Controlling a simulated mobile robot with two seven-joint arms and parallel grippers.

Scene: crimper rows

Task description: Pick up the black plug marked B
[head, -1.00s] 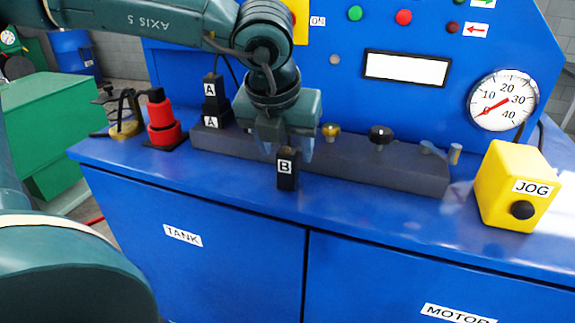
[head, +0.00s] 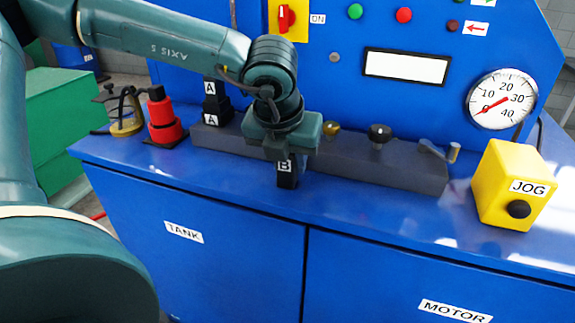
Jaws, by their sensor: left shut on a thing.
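The black plug marked B (head: 286,178) stands upright on the blue bench top, in front of the dark grey manifold block. My left gripper (head: 283,160) is directly over it, pointing down, and is shut on its upper part. I cannot tell whether the plug's base touches the bench. My right gripper is not in view.
The dark grey block (head: 345,165) carries a brass knob (head: 331,129), a black knob (head: 380,135) and a grey lever (head: 432,149). Black parts marked A (head: 211,100) stand at its left end, beside a red part (head: 162,120). A yellow JOG box (head: 514,186) stands at right.

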